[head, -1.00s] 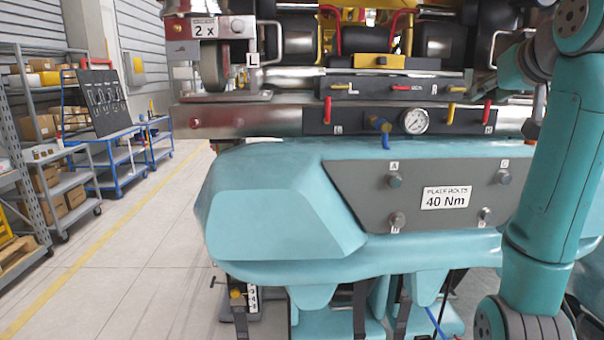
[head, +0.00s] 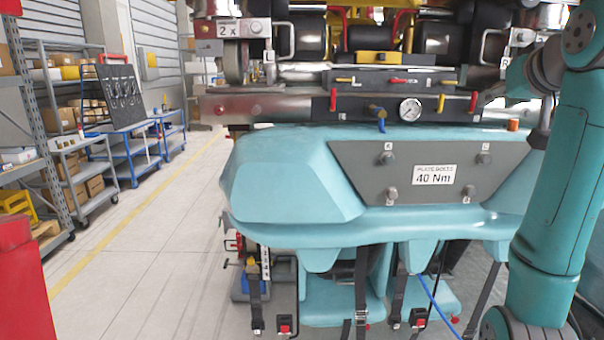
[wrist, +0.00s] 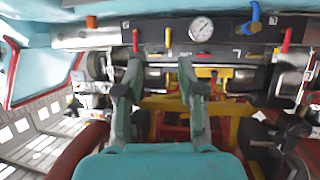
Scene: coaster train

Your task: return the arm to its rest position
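My teal arm stands upright along the right edge of the head view and bends over at its top. My gripper (wrist: 159,66) shows in the wrist view with its two fingers well apart and nothing between them. In that view the gauge (wrist: 201,29) and the lever panel lie beyond the fingers. They appear upside down. Whether the fingers touch anything there cannot be told, but I see no contact. In the head view my gripper is hidden or outside the picture.
The coaster train's teal body (head: 290,180) hangs ahead with a grey bolt plate (head: 350,165) and a gauge (head: 410,109). A red object (head: 22,285) stands close at the left edge. Shelves (head: 75,85) and a blue cart (head: 125,160) line the left. The floor between is clear.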

